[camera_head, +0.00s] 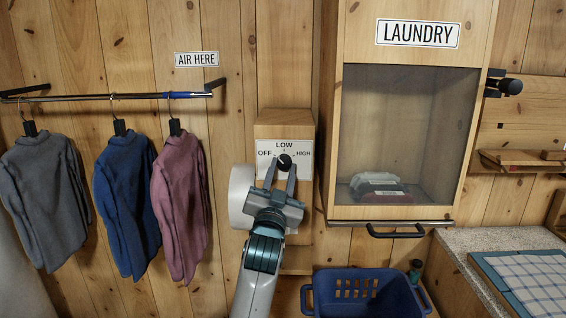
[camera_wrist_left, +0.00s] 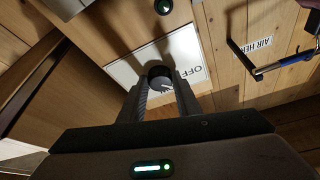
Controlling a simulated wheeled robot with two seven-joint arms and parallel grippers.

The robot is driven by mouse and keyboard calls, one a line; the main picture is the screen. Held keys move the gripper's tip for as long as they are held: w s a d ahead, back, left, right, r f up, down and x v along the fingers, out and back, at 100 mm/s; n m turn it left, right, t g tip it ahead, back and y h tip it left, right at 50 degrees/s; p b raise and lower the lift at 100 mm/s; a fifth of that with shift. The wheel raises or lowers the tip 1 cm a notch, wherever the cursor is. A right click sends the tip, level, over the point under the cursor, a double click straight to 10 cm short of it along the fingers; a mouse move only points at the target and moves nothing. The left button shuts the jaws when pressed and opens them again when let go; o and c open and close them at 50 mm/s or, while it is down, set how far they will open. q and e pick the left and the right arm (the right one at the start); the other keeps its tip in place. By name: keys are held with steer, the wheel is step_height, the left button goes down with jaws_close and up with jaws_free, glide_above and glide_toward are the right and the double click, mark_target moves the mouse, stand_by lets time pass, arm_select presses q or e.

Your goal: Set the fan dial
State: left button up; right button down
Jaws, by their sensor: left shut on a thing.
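The fan dial (camera_head: 284,162) is a round black knob on a white plate (camera_head: 299,150) marked OFF at left, LOW at top and HIGH at right. My left gripper (camera_head: 280,172) is at the plate, with its fingers on either side of the knob and shut on it. The left wrist view shows the knob (camera_wrist_left: 160,76) between the two fingertips (camera_wrist_left: 160,84), with OFF upside down to its right. A pale mark on the knob seems to lie between OFF and LOW, but it is small and partly hidden. My right gripper is out of view.
A rail (camera_head: 135,96) with several hanging shirts is at left under the AIR HERE sign (camera_head: 196,59). The glass-fronted LAUNDRY cabinet (camera_head: 403,125) stands close on the right. A blue basket (camera_head: 365,290) is below. A green light (camera_wrist_left: 163,6) shows in the left wrist view.

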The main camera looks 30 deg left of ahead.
arm_select(q)
steer(key=m+h+p, duration=0.2)
steer(key=m+p, duration=0.2)
steer(key=r+m+h+p, duration=0.1)
steer(key=m+p, duration=0.4)
steer(key=m+g+h+p, duration=0.1)
steer(key=m+h+p, duration=0.1)
steer(key=m+p, duration=0.3)
steer(key=shift+s+a+r+h, duration=0.2)
steer(key=shift+a+r+h, duration=0.1)
steer(key=shift+a, duration=0.1)
steer(key=m+g+p, duration=0.1)
steer(key=m, duration=0.1)
steer(key=shift+m+h, duration=0.3)
steer(key=m+g, duration=0.1)
steer(key=m, duration=0.2)
steer(key=shift+r+m+g, duration=0.15)
steer(key=shift+m+g, duration=0.15)
steer(key=shift+g, duration=0.1)
steer(key=shift+m+g, duration=0.5)
steer(key=shift+m, duration=0.4)
steer(key=o, duration=1.1)
steer(key=shift+w, duration=0.1)
steer(key=shift+c, duration=0.2)
